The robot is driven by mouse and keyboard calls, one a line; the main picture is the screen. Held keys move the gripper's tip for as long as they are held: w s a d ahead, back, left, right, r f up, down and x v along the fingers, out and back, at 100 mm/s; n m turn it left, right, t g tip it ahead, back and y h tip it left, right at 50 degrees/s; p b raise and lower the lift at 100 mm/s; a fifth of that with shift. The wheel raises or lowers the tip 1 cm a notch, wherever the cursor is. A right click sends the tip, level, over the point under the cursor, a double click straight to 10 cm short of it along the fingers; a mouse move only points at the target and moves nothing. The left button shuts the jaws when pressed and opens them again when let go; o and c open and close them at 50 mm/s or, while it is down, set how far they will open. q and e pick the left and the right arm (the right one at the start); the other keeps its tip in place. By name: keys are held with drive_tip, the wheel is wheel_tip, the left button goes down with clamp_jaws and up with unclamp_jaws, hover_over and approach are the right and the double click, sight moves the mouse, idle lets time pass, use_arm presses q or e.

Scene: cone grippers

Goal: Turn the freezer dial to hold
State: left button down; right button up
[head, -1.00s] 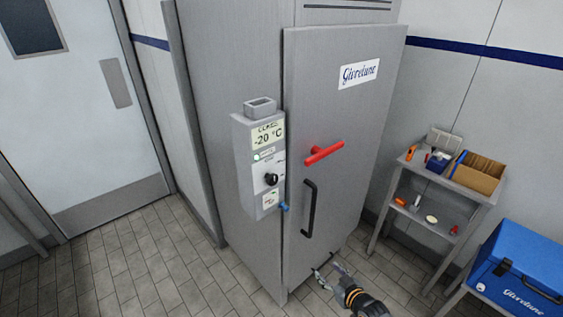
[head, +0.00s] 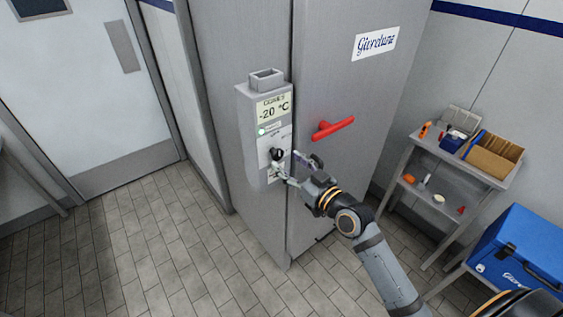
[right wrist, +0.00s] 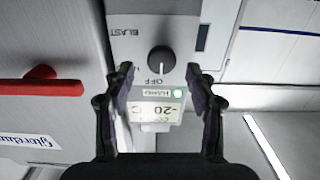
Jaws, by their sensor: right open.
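The freezer's control box (head: 249,135) is on the front of the grey freezer (head: 340,90), with a -20 °C display (head: 273,109) and a lit green lamp (head: 262,132). The round black dial (head: 277,154) is below them; it also shows in the right wrist view (right wrist: 161,59), near the words BLAST and OFF. My right gripper (head: 286,163) is open at the dial. In the right wrist view its fingertips (right wrist: 159,71) are on either side, apart from the dial. My left gripper is not in view.
A red lever (head: 333,128) sticks out of the freezer door right of the box. A shelf (head: 470,168) with small items and a blue cool box (head: 520,250) stand at the right. The tiled floor at the left (head: 150,240) is clear.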

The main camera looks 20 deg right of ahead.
sight(280, 155)
drive_tip(key=shift+x, duration=1.75)
drive_tip(key=shift+a+r, duration=0.1)
drive_tip(key=shift+r, duration=0.05)
drive_tip(key=shift+c, duration=0.5)
drive_tip(key=c, duration=1)
drive_tip(key=shift+c, duration=0.2)
drive_tip(key=shift+m, duration=0.3)
drive_tip(key=m+p, duration=0.1)
drive_tip(key=m, duration=0.4)
drive_tip(key=shift+p, duration=0.4)
drive_tip(key=m+p, duration=0.1)
drive_tip(key=m, duration=0.5)
drive_tip(key=shift+p, duration=0.3)
